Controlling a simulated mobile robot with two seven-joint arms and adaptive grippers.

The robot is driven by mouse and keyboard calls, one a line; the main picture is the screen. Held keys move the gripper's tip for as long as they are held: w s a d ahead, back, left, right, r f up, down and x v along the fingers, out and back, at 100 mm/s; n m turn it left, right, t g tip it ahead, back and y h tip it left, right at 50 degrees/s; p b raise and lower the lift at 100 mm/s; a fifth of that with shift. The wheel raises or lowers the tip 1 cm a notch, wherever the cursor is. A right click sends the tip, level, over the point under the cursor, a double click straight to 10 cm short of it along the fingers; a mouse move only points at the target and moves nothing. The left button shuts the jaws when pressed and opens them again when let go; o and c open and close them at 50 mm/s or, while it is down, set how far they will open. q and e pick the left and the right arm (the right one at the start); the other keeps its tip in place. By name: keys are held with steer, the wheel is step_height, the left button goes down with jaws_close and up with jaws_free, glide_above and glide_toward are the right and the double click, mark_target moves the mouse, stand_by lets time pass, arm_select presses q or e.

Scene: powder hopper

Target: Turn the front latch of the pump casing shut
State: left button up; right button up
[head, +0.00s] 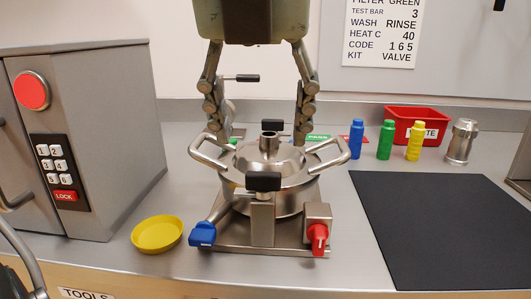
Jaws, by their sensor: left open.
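The pump casing (290,203) is a round steel vessel with a lid, two side loop handles and a central knob, standing on a steel base plate. The front latch (263,182) has a black grip lying crosswise on top of a metal post at the casing's near side. Whether it is clamped on the lid is unclear. My left gripper (263,137) comes down from the top, open. Its two fingers are spread wide behind the lid knob, and nothing shows held between them. It is apart from the front latch. My right gripper is not in view.
A blue lever (203,234) and red valve handle (318,238) flank the base front. A yellow dish (157,234), bottles (385,140), red bin (416,114) and black mat (440,225) surround it.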

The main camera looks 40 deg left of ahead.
mark_target(263, 173)
arm_select(q)
steer(key=x, duration=0.7)
steer(key=shift+f, duration=0.2)
steer(key=c, duration=1.2)
